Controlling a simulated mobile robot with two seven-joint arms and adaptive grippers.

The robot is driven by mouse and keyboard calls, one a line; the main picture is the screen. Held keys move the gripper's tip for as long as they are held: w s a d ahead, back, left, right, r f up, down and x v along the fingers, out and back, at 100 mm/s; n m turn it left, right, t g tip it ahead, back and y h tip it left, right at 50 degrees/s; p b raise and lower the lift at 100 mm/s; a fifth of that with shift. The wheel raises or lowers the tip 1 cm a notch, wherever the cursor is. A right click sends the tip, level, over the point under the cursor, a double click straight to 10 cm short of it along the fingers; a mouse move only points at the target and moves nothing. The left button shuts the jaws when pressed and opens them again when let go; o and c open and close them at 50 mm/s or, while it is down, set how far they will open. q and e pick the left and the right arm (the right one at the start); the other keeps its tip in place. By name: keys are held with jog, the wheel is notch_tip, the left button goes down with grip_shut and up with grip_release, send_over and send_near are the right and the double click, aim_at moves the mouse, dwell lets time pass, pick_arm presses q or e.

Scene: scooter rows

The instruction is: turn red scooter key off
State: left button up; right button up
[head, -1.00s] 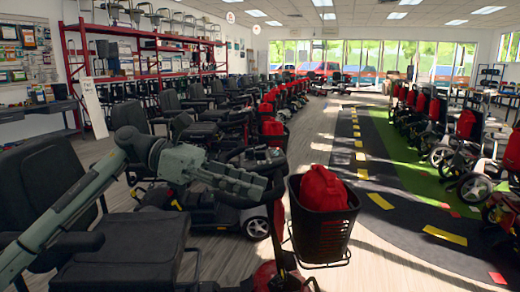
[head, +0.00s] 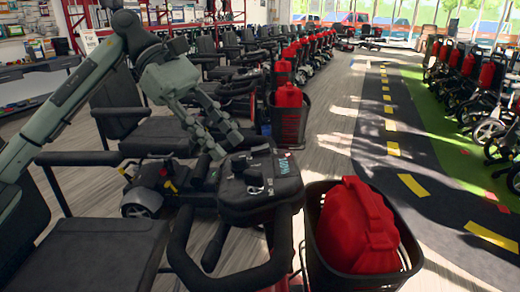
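The near scooter's black console (head: 262,178) sits between looped black handlebars, with a small lit display and a small light-coloured item on its face that may be the key. I cannot make out how the key is turned. Red shows on this scooter in the container (head: 357,228) in its front basket (head: 318,270). My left gripper (head: 228,148) hangs from the upper left, pointing down and right at the console's far left edge. Its two fingers look a little apart with nothing between them. I cannot tell whether a tip touches the console. My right gripper is out of view.
The scooter's black seat (head: 90,255) fills the lower left. A second scooter with a basket (head: 290,120) stands just beyond, in a long row. A dark track (head: 420,180) with yellow dashes runs along the right, with more scooters beyond it.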

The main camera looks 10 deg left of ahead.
aim_at(250, 171)
pick_arm(q)
jog(key=shift+w, duration=0.15)
jog(key=shift+d+f, duration=0.2)
jog(key=shift+d, duration=0.05)
jog(key=x, duration=0.4)
jog(key=p+x, duration=0.1)
jog(key=x, duration=0.1)
jog(key=shift+s, duration=0.3)
jog(key=shift+d+f, duration=0.35)
jog(key=shift+d, duration=0.05)
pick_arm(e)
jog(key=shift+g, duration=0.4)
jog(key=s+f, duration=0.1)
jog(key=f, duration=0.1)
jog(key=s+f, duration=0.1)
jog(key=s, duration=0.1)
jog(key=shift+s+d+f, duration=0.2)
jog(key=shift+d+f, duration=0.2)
pick_arm(q)
jog(key=shift+c, duration=0.2)
grip_shut()
